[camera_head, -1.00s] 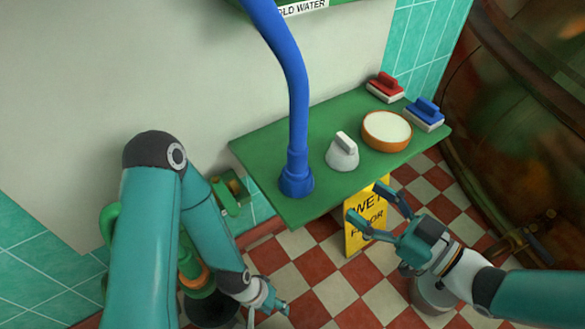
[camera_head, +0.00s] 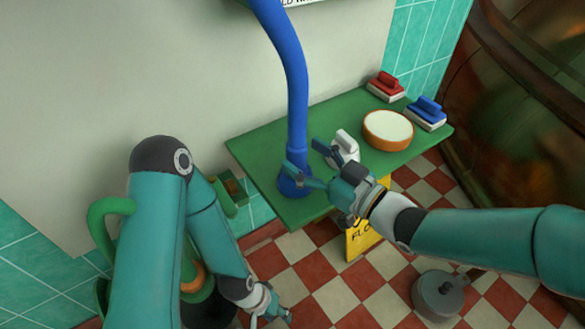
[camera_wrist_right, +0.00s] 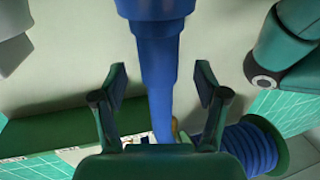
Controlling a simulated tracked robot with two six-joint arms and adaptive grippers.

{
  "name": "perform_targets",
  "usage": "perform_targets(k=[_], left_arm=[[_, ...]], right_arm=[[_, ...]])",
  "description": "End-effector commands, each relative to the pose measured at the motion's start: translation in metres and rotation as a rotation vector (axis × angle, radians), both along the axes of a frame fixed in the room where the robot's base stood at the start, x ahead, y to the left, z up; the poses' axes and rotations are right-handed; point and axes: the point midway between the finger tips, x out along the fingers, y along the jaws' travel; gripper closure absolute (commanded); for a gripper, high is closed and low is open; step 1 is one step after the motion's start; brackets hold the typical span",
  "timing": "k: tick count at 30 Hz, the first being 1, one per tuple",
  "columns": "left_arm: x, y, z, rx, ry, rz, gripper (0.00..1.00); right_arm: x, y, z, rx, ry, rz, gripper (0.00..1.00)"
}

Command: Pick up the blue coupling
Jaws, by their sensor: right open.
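The blue coupling (camera_head: 291,188) is at the lower end of the blue hose (camera_head: 296,95), standing at the front left of the green shelf (camera_head: 250,140). It is partly covered by my right gripper (camera_head: 302,158), which is open and empty close to it. In the right wrist view, the wider blue coupling (camera_wrist_right: 155,38) is at the top centre, beyond and between the spread fingers of my right gripper (camera_wrist_right: 161,78), with no clear contact. My left gripper (camera_head: 271,316) hangs low over the checkered floor, its fingers small and near the bottom edge.
A white handled object (camera_head: 345,148), a bowl (camera_head: 388,130), a red brush (camera_head: 385,87) and a blue brush (camera_head: 426,113) stand on the shelf. A yellow sign (camera_head: 360,240) and grey pot (camera_head: 438,295) are below. A ribbed blue coil (camera_wrist_right: 248,150) shows in the wrist view.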

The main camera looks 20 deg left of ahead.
Motion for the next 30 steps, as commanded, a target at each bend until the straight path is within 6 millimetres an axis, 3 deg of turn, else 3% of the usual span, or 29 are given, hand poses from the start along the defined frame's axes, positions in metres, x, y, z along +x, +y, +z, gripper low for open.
perform_targets(k=[6,14,24,30], left_arm=[[0.000,0.000,-0.008,0.000,0.000,0.000,0.60],[0.000,0.000,-0.007,0.000,0.000,0.000,0.60],[0.000,0.000,-0.007,0.000,0.000,0.000,0.60],[0.000,0.000,-0.007,0.000,0.000,0.000,0.60]], right_arm=[[0.010,0.024,-0.001,0.000,0.001,0.002,0.27],[0.011,0.025,0.000,0.000,0.001,0.002,0.29],[0.011,0.025,0.000,-0.001,0.000,0.002,0.85],[0.011,0.025,0.001,0.001,-0.002,0.002,0.88]])
